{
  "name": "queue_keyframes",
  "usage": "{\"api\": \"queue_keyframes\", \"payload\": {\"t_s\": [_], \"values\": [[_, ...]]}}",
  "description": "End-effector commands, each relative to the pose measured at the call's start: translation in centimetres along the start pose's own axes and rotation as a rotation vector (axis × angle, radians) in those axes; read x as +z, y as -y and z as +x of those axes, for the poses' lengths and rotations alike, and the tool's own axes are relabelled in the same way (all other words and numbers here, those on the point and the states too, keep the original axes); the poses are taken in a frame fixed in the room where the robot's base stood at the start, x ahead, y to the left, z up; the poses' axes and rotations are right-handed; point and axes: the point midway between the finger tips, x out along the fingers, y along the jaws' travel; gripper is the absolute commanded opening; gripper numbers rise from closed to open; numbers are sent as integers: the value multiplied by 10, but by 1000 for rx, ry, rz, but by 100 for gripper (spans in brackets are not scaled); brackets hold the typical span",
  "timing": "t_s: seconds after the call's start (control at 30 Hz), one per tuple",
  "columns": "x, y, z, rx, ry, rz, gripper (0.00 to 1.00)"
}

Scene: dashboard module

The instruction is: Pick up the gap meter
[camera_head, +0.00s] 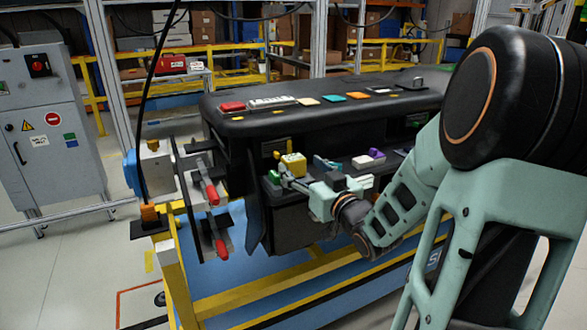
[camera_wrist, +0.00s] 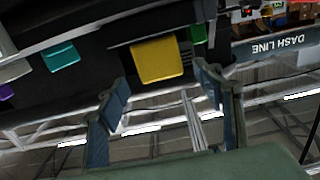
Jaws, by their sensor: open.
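A yellow block (camera_head: 293,163), possibly the gap meter, sits at the front of the black dashboard module; no label on it is readable. My gripper (camera_head: 285,182) is at the module's front face, close to the yellow block. In the wrist view the yellow block (camera_wrist: 157,59) lies ahead of the two spread fingers of my gripper (camera_wrist: 160,82), roughly between their tips. The fingers are open with nothing between them, and a gap seems to separate them from the block. The block's rear is hidden.
A green piece (camera_wrist: 198,33) is right beside the yellow block in the wrist view; a teal piece (camera_wrist: 60,55) lies further left. A purple-topped item (camera_head: 369,157) rests right of my gripper. Red-handled clamps (camera_head: 212,193) stand left. Several coloured pieces lie on the dashboard top (camera_head: 300,117).

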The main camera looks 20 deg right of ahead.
Motion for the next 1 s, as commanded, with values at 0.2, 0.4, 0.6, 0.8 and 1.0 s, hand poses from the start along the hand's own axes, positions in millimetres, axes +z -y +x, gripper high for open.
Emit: {"api": "queue_keyframes", "payload": {"t_s": [0.2,0.4,0.6,0.8,1.0], "values": [[4,3,33,-3,-2,3,61],[3,2,47,0,-1,2,61],[3,3,47,0,0,1,60],[3,3,47,0,0,1,38],[3,2,47,0,0,1,16]]}}
